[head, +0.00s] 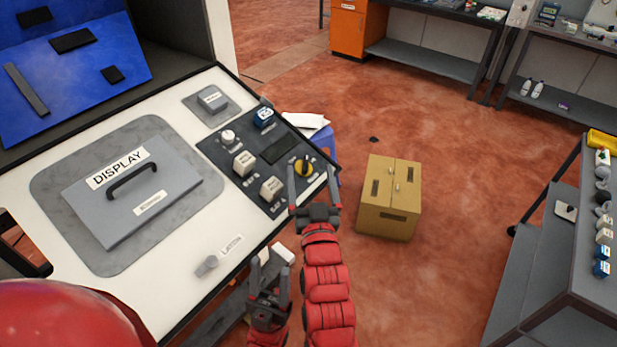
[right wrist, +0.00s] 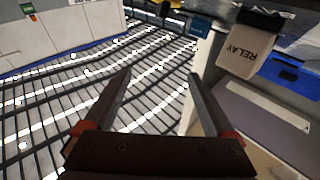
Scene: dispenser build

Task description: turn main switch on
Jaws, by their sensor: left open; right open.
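My left gripper (head: 269,275) is open and empty, lower and to the left, by the bench's front edge.
White blocks (head: 271,188), a round knob (head: 228,137) and a blue block (head: 264,116) stand on the panel. A grey DISPLAY cover (head: 150,205) lies to the left. A block marked RELAY (right wrist: 247,52) is close to the right finger.

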